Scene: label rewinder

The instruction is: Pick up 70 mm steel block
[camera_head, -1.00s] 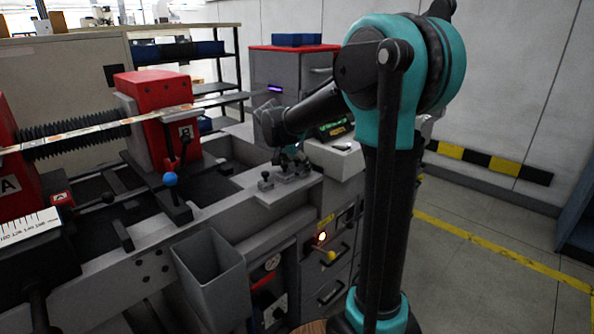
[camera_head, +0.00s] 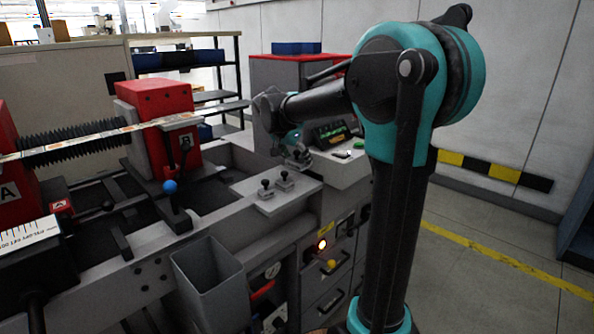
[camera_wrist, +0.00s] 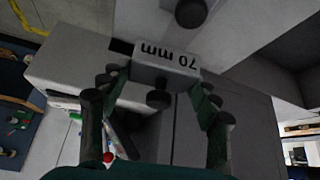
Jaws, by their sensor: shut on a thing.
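The 70 mm steel block (camera_wrist: 168,62) is a pale grey block with "70 mm" printed on its face, upside down in the wrist view, and a dark round knob on it. My gripper (camera_wrist: 157,84) is shut on it, with one finger at each side. In the head view my gripper (camera_head: 298,155) is beyond the grey plate at the right end of the machine bed; the block cannot be made out there.
Two dark knobs stand on the grey plate (camera_head: 272,197). The red housing marked B (camera_head: 165,125) and a long strip (camera_head: 130,128) lie to the left. A screen unit (camera_head: 330,132) and a white-topped cabinet are close behind my gripper. An open grey bin (camera_head: 208,285) hangs in front.

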